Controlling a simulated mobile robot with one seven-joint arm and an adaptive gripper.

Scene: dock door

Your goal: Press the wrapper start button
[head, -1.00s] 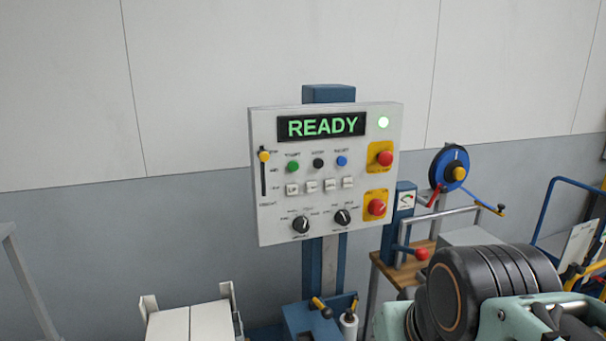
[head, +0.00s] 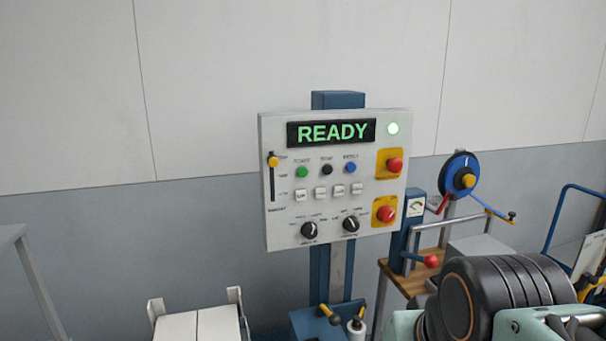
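The wrapper control panel (head: 285,222) is a white box on a blue post, with a screen (head: 332,133) that reads READY in green. A green button (head: 302,172), with a small label above it that looks like START, sits at the upper left of the panel. A black button (head: 327,170) and a blue button (head: 351,168) are to its right in the same row. My arm shows at the lower right, apart from the panel. My gripper's fingers are not in view.
Two red mushroom buttons on yellow plates, the upper one (head: 394,165) and the lower one (head: 387,214), are on the panel's right side. A blue wheel (head: 460,177) and a red-knobbed lever (head: 431,261) stand to the right. The wall left of the panel is clear.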

